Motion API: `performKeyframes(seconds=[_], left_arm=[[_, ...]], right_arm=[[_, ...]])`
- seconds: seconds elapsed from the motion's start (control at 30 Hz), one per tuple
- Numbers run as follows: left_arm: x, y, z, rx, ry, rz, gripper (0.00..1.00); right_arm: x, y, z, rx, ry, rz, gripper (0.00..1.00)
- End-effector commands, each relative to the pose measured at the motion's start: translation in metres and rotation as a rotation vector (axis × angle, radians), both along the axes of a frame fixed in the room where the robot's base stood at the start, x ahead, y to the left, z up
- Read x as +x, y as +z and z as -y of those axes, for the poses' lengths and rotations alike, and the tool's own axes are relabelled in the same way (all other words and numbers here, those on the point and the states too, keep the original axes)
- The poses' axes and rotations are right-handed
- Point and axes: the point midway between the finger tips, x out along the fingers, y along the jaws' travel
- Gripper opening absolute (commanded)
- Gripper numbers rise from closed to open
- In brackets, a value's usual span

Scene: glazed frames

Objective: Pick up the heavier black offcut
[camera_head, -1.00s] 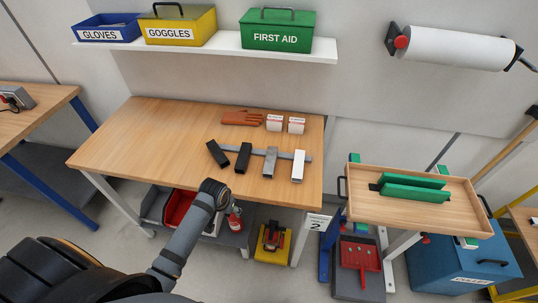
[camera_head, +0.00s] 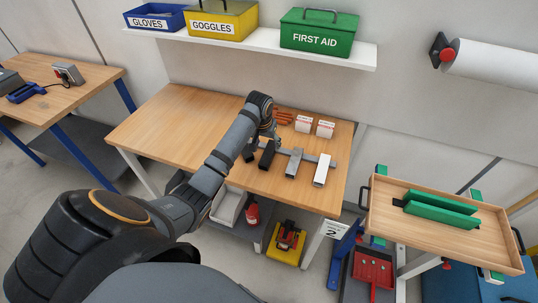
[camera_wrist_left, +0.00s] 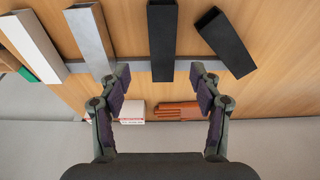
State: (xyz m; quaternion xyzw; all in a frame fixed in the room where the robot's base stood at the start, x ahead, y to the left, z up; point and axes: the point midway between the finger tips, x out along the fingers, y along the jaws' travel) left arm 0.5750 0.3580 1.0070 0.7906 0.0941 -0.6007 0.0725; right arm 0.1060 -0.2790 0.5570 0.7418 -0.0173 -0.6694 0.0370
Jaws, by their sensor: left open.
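Two black offcuts lie side by side on the workbench (camera_head: 185,120), each with one end at a grey strip. In the left wrist view, one black offcut (camera_wrist_left: 162,40) is upright in the picture and the other (camera_wrist_left: 225,42) is tilted at the right. My left gripper (camera_wrist_left: 159,75) is open and empty above the strip, its fingers straddling the end of the first black offcut in the picture. Their weights cannot be seen.
A grey offcut (camera_head: 293,163) and a white offcut (camera_head: 322,170) lie to the right. Small white boxes (camera_head: 325,129) and brown gloves (camera_head: 284,117) are behind. A wooden tray (camera_head: 385,230) with green pieces stands right. The bench's left side is clear.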

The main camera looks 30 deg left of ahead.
Motion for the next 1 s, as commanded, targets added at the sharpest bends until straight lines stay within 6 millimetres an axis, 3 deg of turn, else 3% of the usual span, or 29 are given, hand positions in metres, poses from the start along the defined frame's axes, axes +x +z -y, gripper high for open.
performKeyframes(seconds=[0.2,0.43,0.7,0.97,1.0], left_arm=[[0.007,-0.029,-0.001,-0.001,-0.001,-0.002,0.64],[0.011,-0.038,-0.003,-0.001,-0.001,-0.003,0.64],[0.021,-0.076,-0.009,-0.001,-0.002,-0.001,0.64],[0.022,-0.081,-0.010,0.001,-0.003,0.000,0.64],[0.022,-0.081,-0.010,0.001,-0.003,0.000,0.60]], right_arm=[[0.000,0.006,0.000,0.000,0.000,-0.001,0.60],[-0.001,0.012,0.000,0.000,0.000,-0.001,0.60],[-0.001,0.021,0.000,0.000,0.000,-0.002,0.60],[-0.001,0.021,0.000,0.000,0.000,-0.002,0.60],[-0.001,0.021,0.000,0.000,0.000,-0.002,0.60]])
